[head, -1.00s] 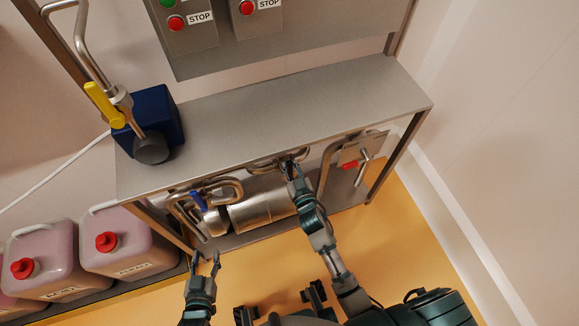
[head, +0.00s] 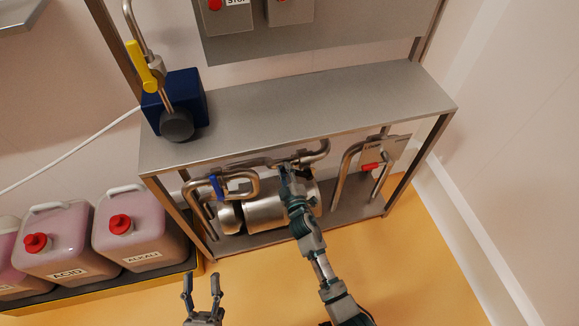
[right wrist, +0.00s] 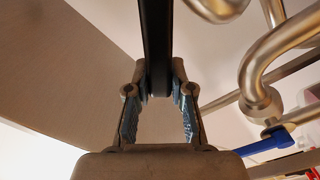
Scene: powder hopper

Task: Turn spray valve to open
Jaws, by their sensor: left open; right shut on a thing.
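My right gripper (head: 284,168) is under the steel shelf, among the pipes. In the right wrist view the right gripper (right wrist: 160,95) is shut on a dark, flat bar-like handle (right wrist: 154,40), whose far end runs out of the picture. In the head view this handle is hidden by the gripper. Three other valve handles show: a blue handle (head: 216,186) left of the right gripper, a red handle (head: 370,166) to its right, and a yellow handle (head: 145,66) above the shelf. No label tells which is the spray valve. My left gripper (head: 203,284) is open and empty, low in front of the shelf.
The steel shelf (head: 300,100) lies over the pipes and a steel cylinder (head: 265,212). A blue box (head: 190,90) stands on its left end. Pink canisters with red caps (head: 145,225) stand at the left. The yellow floor (head: 420,260) at the right is clear.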

